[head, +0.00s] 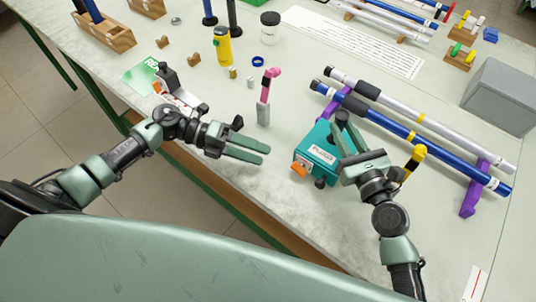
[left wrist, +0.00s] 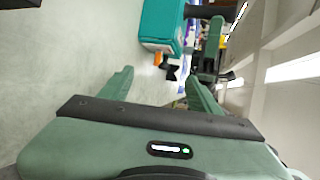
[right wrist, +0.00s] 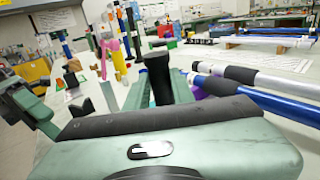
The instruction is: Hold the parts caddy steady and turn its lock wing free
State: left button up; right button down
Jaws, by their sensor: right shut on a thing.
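The teal parts caddy (head: 322,139) stands on the table, with a white label on its front. An orange tab (head: 300,169) and a black knob-like piece (head: 320,183) stick out low on the front; I cannot tell which is the lock wing. Both show small in the left wrist view, below the caddy (left wrist: 160,22). My right gripper (head: 347,136) is shut on the caddy's black upright handle (right wrist: 158,75). My left gripper (head: 266,154) is open and empty, left of the caddy and apart from it.
Silver (head: 440,127) and blue (head: 405,134) rods lie on purple stands (head: 475,188) right of the caddy. A pink and grey tool (head: 264,112) stands behind my left gripper. A grey box (head: 502,95) is at the right. The table front between my grippers is clear.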

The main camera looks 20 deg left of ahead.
pick_arm(q)
jog(key=s+d+n, duration=0.1)
jog(key=d, duration=0.1)
jog(key=s+d+n+t+h, duration=0.1)
jog(key=d, duration=0.2)
jog(key=s+d+n+t, duration=0.1)
jog(key=d, duration=0.2)
jog(key=shift+f+h, duration=0.3)
jog(key=shift+f, duration=0.05)
jog(key=s+d+n+t, duration=0.1)
jog(key=d+n+t, duration=0.1)
jog(key=d+r+n+t, duration=0.1)
jog(key=d+n+t, duration=0.1)
jog(key=n, duration=0.1)
jog(key=s+d+r+n+t, duration=0.1)
jog(key=d+n+t, duration=0.1)
jog(key=n, duration=0.1)
jog(key=shift+s+d+y, duration=0.25)
jog(key=shift+s+y, duration=0.1)
jog(key=shift+y, duration=0.05)
jog(key=s+r+n+t+y, duration=0.2)
jog(key=n+t+y, duration=0.3)
jog(key=n, duration=0.4)
jog(key=n+g+y, duration=0.1)
jog(key=n+y, duration=0.7)
jog(key=n, duration=0.2)
send_near(298, 171)
jog(key=x, duration=0.9)
